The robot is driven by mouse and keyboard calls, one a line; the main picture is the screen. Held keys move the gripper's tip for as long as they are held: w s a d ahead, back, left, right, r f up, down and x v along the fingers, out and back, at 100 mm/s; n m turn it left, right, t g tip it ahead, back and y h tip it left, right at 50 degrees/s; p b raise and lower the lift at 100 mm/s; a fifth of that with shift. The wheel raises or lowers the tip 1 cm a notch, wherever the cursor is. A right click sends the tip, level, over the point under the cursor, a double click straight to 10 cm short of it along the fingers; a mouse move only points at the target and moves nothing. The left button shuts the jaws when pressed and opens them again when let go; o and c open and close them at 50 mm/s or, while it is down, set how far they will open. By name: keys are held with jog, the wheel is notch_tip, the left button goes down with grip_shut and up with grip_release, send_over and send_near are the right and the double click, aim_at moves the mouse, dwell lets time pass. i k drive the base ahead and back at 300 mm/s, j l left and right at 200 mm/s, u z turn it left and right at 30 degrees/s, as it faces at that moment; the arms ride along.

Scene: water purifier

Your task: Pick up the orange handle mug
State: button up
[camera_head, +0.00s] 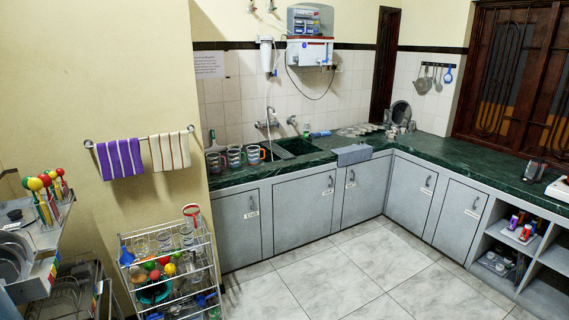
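Three clear mugs stand in a row on the dark green counter (335,158), left of the sink. The right one, the orange handle mug (253,155), is nearest the sink, and its handle points right. A middle mug (234,157) has a handle whose colour I cannot tell for sure. The left mug (215,163) has a reddish handle. The mugs are small in this view and I cannot see inside them. My gripper is not in view.
The sink (282,148) lies right of the mugs, with a tap (267,124) behind it. A wire rack (172,265) with glasses and balls stands in front of the counter's left end. A utensil shelf (38,235) stands at far left. The tiled floor (340,275) is clear.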

aim_at(254, 152)
jog(key=i+j, duration=0.2)
jog(key=i, duration=0.35)
jog(key=i+j, duration=0.15)
jog(key=i, duration=0.4)
jog(key=i+j, duration=0.2)
jog(key=i, duration=0.35)
jog(key=i+j, duration=0.2)
jog(key=i, duration=0.35)
jog(key=i+j, duration=0.15)
jog(key=i, duration=0.4)
jog(key=i+j, duration=0.2)
jog(key=i, duration=0.3)
